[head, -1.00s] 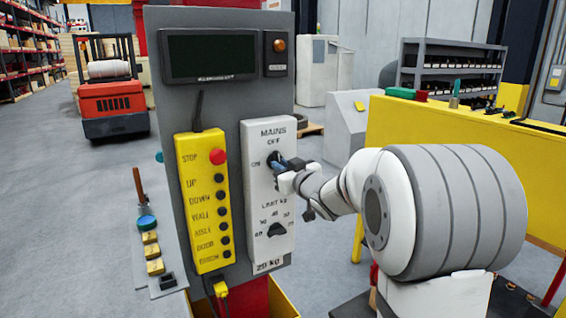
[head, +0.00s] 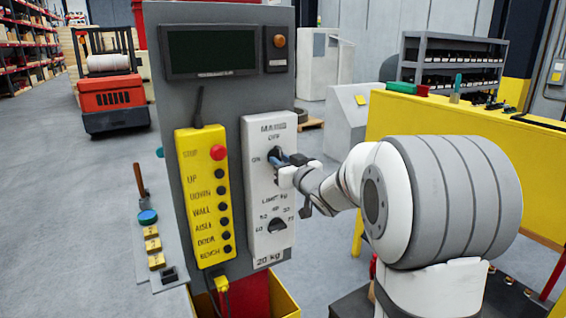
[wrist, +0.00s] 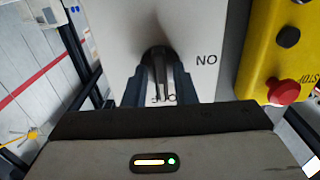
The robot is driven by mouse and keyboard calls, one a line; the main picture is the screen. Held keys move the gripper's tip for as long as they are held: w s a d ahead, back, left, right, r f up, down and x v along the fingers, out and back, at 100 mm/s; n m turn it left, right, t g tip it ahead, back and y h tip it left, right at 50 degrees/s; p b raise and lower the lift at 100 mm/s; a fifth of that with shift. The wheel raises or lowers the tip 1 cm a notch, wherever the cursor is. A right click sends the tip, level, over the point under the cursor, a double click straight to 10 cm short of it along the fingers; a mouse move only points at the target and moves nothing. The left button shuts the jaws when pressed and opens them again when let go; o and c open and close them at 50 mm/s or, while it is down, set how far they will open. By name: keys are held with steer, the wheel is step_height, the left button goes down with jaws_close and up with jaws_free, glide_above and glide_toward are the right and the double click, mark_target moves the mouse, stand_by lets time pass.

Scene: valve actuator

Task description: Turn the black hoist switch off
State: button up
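The black hoist switch (head: 274,154) is at the top of the white MAINS panel (head: 268,205), with ON at its left and OFF above it. My gripper (head: 282,161) is at the switch from the right and partly hides it. In the wrist view, the two dark fingers of my gripper (wrist: 160,84) lie on both sides of the switch (wrist: 159,60), close against it. Its ridge runs roughly up and down there, between the fingers. NO shows upside down at the right, and small marks below the switch are partly hidden.
A black limit knob (head: 277,227) is lower on the white panel. A yellow pendant (head: 205,200) with a red stop button (head: 217,152) is close on the left. A dark display (head: 212,51) is above. A yellow bench (head: 430,125) stands at the right.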

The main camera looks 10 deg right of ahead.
steer(key=shift+o, duration=0.8)
steer(key=b+v, duration=0.1)
steer(key=v, duration=0.7)
steer(key=shift+b, duration=0.3)
steer(key=s+d+f+m+g+h, duration=0.35)
steer(key=s+f+g+h, duration=0.45)
steer(key=s, duration=0.5)
steer(key=s+a+f+g+y, duration=0.1)
steer(key=s+a+f+g, duration=0.2)
steer(key=s, duration=0.5)
steer(key=s+a+f+g+y, duration=0.1)
steer(key=s+a+f+g, duration=0.2)
steer(key=s, duration=0.6)
steer(key=shift+f, duration=0.85)
